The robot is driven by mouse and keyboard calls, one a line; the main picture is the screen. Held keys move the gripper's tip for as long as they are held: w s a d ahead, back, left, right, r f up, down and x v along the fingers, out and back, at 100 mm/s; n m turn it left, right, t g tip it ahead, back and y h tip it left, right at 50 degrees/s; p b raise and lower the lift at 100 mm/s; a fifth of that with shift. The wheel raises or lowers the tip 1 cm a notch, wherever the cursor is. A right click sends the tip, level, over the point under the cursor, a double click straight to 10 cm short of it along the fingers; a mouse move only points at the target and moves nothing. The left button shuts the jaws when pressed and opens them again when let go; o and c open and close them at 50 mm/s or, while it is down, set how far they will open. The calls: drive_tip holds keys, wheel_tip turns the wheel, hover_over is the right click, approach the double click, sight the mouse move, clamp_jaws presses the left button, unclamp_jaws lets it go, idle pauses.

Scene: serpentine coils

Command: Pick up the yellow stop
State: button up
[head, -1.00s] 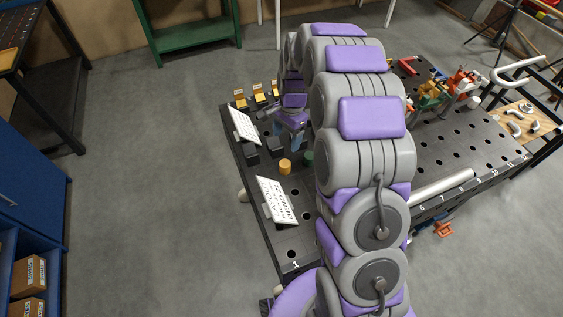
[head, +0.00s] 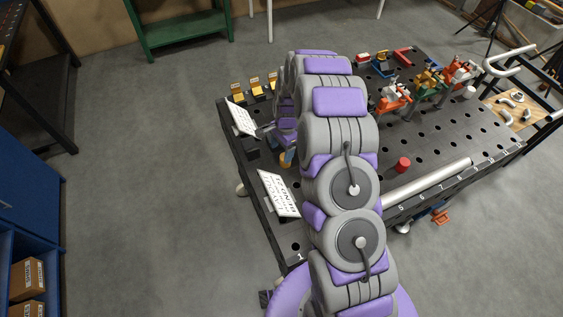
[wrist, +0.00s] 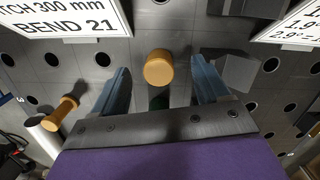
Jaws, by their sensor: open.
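The yellow stop (wrist: 158,68) is a short round cylinder standing on the dark perforated table. In the wrist view it sits between the two blue fingers of my gripper (wrist: 160,72), with a gap on each side. The fingers are apart and hold nothing. In the head view the yellow stop (head: 284,160) shows only partly, right by my gripper, and my arm hides much of that area.
White sign plates stand at the table's left (head: 278,193) and farther back (head: 241,117). A dark block (wrist: 236,70) is close to the right finger. A red stop (head: 403,165) stands right of my arm. Clamps (head: 428,87) and a pale tube (head: 428,184) are farther right.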

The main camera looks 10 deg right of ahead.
sight(283, 157)
drive_tip(key=shift+d+f, duration=0.15)
drive_tip(key=shift+f, duration=0.35)
drive_tip(key=shift+d+f, duration=1)
drive_tip(key=shift+d, duration=0.15)
drive_tip(key=f, duration=0.3)
drive_tip(key=shift+a+f, duration=0.1)
drive_tip(key=shift+a, duration=0.3)
drive_tip(key=shift+a+f, duration=0.1)
drive_tip(key=shift+a, duration=0.55)
drive_tip(key=shift+d, duration=0.85)
drive_tip(key=c, duration=0.6)
drive_tip(key=shift+a, duration=0.25)
clamp_jaws()
